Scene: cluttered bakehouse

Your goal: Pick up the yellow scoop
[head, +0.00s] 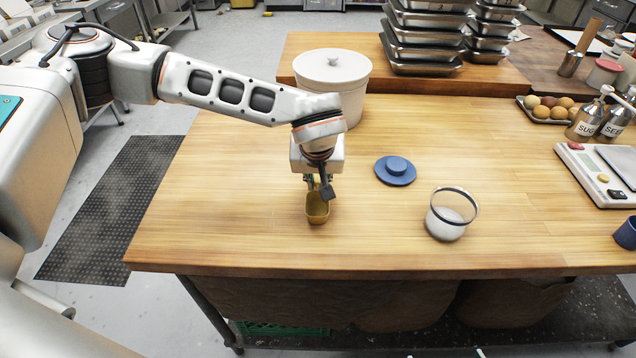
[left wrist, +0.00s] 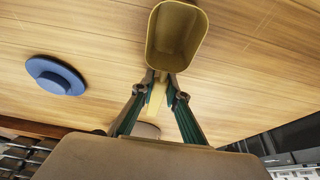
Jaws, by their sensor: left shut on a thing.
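The yellow scoop (head: 317,208) is at the left part of the wooden table in the head view, below my left gripper (head: 318,184). In the left wrist view the scoop's open bowl (left wrist: 177,40) shows at the top, with its handle running back between the fingers. My left gripper (left wrist: 162,88) is shut on the scoop near the handle. I cannot tell whether the scoop touches the table or hangs just above it. My right gripper is not in view.
A blue lid (head: 396,170) and a glass jar with white contents (head: 446,222) stand to the right. A white lidded tub (head: 331,76) stands behind my left arm. A scale (head: 590,178) and labelled bottles (head: 588,118) are at the far right. The front middle is clear.

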